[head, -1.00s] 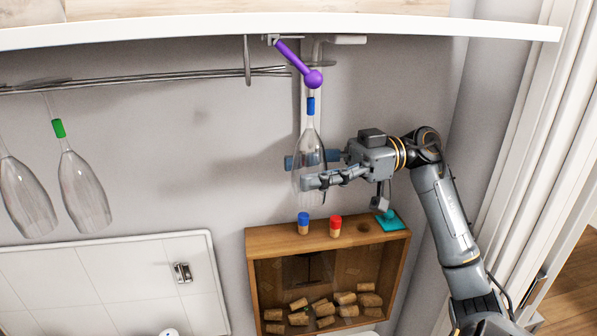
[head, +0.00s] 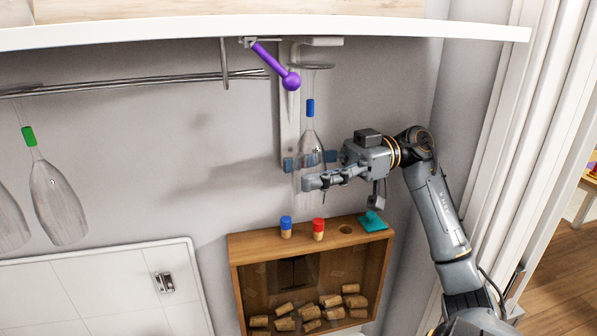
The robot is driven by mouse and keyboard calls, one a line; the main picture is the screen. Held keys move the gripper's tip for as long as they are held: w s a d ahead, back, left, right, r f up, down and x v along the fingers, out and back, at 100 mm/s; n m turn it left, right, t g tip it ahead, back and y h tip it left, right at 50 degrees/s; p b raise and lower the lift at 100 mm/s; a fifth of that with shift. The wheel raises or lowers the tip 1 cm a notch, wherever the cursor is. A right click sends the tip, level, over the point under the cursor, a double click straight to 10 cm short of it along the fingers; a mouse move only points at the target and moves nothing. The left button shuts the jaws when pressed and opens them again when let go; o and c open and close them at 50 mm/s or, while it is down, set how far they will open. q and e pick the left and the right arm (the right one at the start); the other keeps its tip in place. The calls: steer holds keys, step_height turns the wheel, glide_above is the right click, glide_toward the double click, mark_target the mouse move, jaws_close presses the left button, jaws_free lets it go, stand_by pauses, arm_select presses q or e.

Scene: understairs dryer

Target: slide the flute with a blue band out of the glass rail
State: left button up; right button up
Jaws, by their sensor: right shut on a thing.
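The flute with a blue band (head: 310,108) hangs upside down, its round foot at the top under the white shelf and its clear bowl below. Its stem is to the right of the purple lever's ball and of the visible rail end. My right gripper (head: 318,170) is shut on the flute's bowl, coming in from the right. The glass rail (head: 150,85) runs along the wall to the left. A flute with a green band (head: 58,200) hangs there. My left gripper is out of view.
A purple lever (head: 274,64) slants down under the white shelf (head: 180,33), left of the held flute's stem. Below is a wooden cork box (head: 238,285) with a blue-topped and a red-topped cork (head: 318,230) on it. A door frame stands at right.

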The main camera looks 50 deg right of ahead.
steer(key=shift+d+r, duration=0.2)
steer(key=shift+d, duration=0.25)
stand_by(0.5)
steer(key=shift+s+d+r+p, duration=0.15)
steer(key=shift+s+p, duration=0.1)
steer(key=shift+p, duration=0.55)
stand_by(0.7)
steer(key=shift+s+a+f, duration=0.2)
steer(key=shift+s+a, duration=0.15)
steer(key=shift+a, duration=0.05)
steer(key=s+a+p, duration=0.1)
steer(key=s+a, duration=0.2)
steer(key=s, duration=0.5)
steer(key=s+a+f+p, duration=0.1)
steer(key=s+a, duration=0.2)
steer(key=s, duration=0.5)
steer(key=shift+a+f, duration=0.3)
steer(key=shift+a, duration=0.05)
